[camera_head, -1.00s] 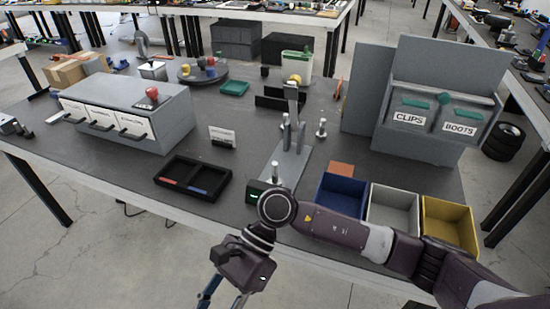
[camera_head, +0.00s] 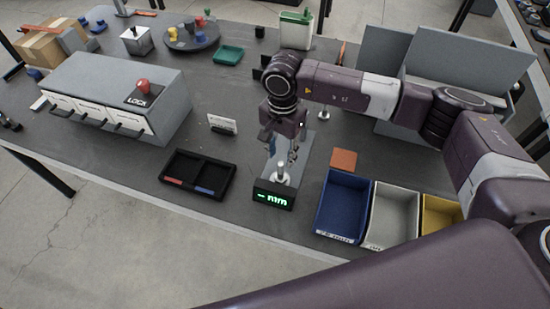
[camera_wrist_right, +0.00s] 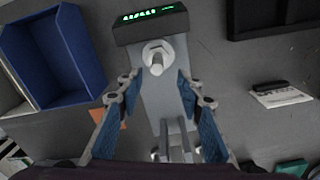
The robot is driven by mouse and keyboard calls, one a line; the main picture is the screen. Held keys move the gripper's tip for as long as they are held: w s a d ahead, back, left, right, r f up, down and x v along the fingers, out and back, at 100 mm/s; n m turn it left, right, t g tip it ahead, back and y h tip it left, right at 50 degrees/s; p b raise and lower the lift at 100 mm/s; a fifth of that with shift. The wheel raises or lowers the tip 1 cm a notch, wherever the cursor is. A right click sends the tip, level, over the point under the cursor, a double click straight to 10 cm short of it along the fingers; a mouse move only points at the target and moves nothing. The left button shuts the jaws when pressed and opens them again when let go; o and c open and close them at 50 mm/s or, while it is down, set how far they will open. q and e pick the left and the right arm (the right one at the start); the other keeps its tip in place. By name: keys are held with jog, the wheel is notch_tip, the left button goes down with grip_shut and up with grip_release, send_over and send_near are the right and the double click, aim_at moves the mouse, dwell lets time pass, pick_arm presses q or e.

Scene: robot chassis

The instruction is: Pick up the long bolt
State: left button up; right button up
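A silver bolt (camera_head: 280,174) stands head-down on a grey plate behind a small green-lit display (camera_head: 273,197). In the wrist view the same bolt (camera_wrist_right: 157,58) points toward the camera, and the display (camera_wrist_right: 150,18) is beyond it. Another silver bolt (camera_head: 324,113) stands on the table right of my right gripper. I cannot tell which bolt is longer. My right gripper (camera_head: 281,152) points down over the plate. In the wrist view its blue-padded fingers (camera_wrist_right: 158,88) are apart with nothing between them, and the bolt lies just past the fingertips. My left gripper is not in view.
Blue (camera_head: 343,205), grey (camera_head: 392,212) and yellow (camera_head: 440,213) bins stand to the right. A black two-part tray (camera_head: 198,174) lies to the left. A grey drawer cabinet (camera_head: 120,90) is further left.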

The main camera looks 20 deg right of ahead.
aim_at(280, 170)
jog(key=shift+s+f, duration=0.1)
jog(key=shift+s, duration=0.05)
jog(key=shift+s+f+p, duration=0.5)
jog(key=shift+f, duration=0.5)
jog(key=f, duration=0.1)
jog(key=f+p, duration=0.2)
jog(key=shift+w+a+f, duration=0.15)
jog(key=shift+w+f, duration=0.1)
jog(key=shift+f, duration=0.1)
jog(key=shift+s+f, duration=0.1)
jog(key=shift+f, duration=0.5)
grip_shut()
